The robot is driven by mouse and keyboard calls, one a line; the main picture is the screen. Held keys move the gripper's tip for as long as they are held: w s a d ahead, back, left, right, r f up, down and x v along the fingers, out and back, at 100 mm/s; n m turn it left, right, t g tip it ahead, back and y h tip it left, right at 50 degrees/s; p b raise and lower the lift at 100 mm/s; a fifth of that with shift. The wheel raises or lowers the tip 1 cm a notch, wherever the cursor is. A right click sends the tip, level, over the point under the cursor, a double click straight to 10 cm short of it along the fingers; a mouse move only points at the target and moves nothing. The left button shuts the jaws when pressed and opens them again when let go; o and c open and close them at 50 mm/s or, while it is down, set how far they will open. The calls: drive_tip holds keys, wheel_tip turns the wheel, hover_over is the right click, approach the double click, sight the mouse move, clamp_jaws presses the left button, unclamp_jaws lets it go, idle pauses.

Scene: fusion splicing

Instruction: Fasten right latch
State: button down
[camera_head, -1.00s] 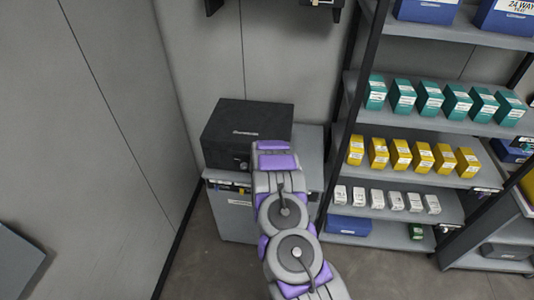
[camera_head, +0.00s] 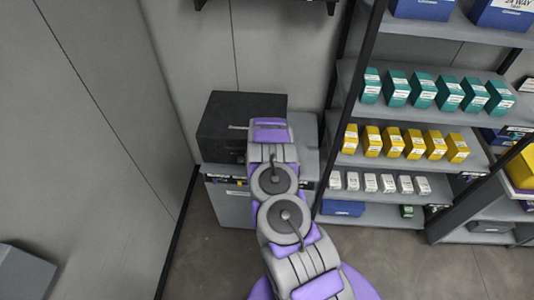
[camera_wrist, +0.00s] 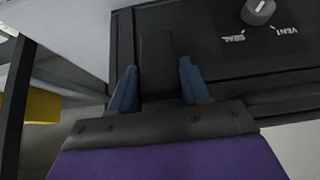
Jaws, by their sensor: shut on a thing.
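The black case (camera_head: 228,112) sits on a grey cabinet in the head view. In the wrist view its dark front (camera_wrist: 225,70) fills the upper right. A dark, flat latch (camera_wrist: 158,58) stands on the case near its edge, left of the knob. My gripper (camera_wrist: 158,86) has its two blue fingertips on either side of the latch and is shut on it. In the head view my arm covers the right part of the case and hides the gripper and the latch. I cannot tell whether the latch is fastened.
A grey knob (camera_wrist: 258,11) with SEAL and VENT labels is on the case, right of my fingers. The cabinet (camera_head: 234,203) stands by the left wall. A shelf rack with teal boxes (camera_head: 422,92) and yellow boxes (camera_head: 414,145) is close on the right. Bare floor lies in front.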

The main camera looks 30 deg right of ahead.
drive_tip(key=shift+w+r, duration=0.1)
drive_tip(key=shift+w, duration=0.05)
drive_tip(key=c, duration=0.6)
unclamp_jaws()
drive_tip(key=b+v, duration=0.1)
drive_tip(key=v, duration=1.6)
